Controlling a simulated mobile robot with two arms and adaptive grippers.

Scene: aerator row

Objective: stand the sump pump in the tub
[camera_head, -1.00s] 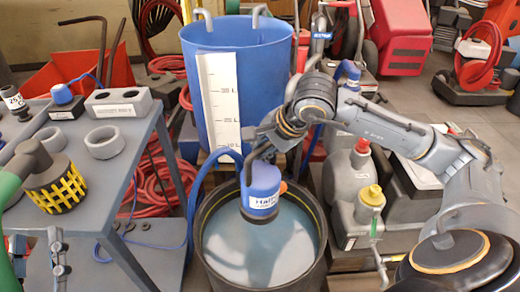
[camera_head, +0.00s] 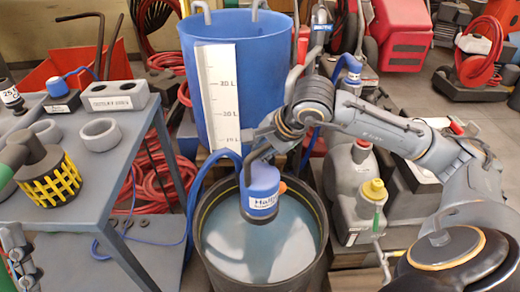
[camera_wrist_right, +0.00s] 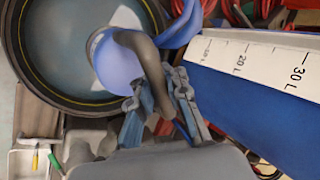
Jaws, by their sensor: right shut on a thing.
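The sump pump (camera_head: 261,192) is a blue cylinder with a white label and a dark curved handle. It hangs upright within the mouth of the black round tub (camera_head: 206,252), which holds bluish water. I cannot tell whether its base touches the water. My right gripper (camera_head: 258,152) is shut on the handle; in the wrist view the gripper (camera_wrist_right: 158,105) has its fingers around the handle, above the pump (camera_wrist_right: 115,65). A blue hose (camera_head: 193,195) runs from the pump over the tub's left side. My left gripper (camera_head: 20,262) is partly visible at the lower left; its jaws are unclear.
A tall blue barrel (camera_head: 252,60) with a white litre scale (camera_head: 222,100) stands behind the tub. A grey table (camera_head: 115,165) at left bears a grey ring (camera_head: 99,133) and a yellow-black strainer (camera_head: 52,182). A grey canister (camera_head: 350,190) stands close right of the tub.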

